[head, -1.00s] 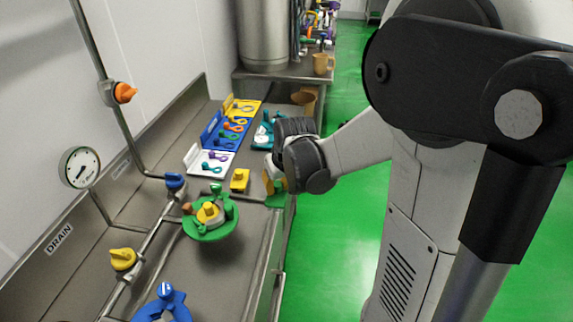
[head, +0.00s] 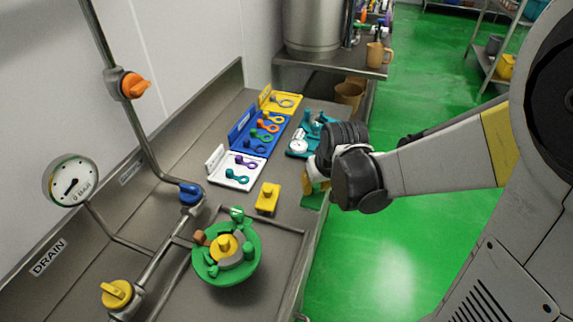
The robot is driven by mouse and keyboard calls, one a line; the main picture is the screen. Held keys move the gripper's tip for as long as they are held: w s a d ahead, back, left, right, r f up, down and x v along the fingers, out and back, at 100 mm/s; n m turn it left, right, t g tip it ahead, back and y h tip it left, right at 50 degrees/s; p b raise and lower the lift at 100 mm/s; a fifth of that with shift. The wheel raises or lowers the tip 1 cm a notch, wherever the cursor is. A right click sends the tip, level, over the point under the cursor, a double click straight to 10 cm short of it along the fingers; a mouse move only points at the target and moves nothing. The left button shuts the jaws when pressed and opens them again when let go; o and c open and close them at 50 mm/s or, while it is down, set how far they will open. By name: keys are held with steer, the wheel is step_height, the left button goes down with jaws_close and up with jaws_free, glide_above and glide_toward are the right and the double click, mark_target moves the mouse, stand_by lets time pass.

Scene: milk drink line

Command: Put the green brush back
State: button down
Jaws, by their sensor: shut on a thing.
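The green brush (head: 314,199) is at the right edge of the steel counter, right of the yellow brush (head: 268,198). Only part of its green body shows below my gripper (head: 317,183). My gripper is shut on it, with the fingertips largely hidden behind the wrist. I cannot tell whether the brush touches the counter.
A green round part (head: 225,276) with a yellow knob sits nearer on the counter. White (head: 240,184), blue (head: 252,150) and yellow (head: 270,102) trays hold small coloured tools. Pipes and valves line the left.

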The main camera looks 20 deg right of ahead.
steer(key=w+a+f, duration=0.1)
steer(key=w+a+f+b, duration=0.1)
steer(key=shift+w+a+f, duration=0.1)
steer(key=shift+w+a, duration=0.1)
steer(key=shift+a, duration=0.2)
steer(key=shift+f, duration=0.2)
step_height(320, 180, down, 4)
steer(key=shift+w+r+b, duration=0.1)
steer(key=shift+b, duration=1)
steer(key=shift+r, duration=0.1)
steer(key=c, duration=1.3)
jaws_free()
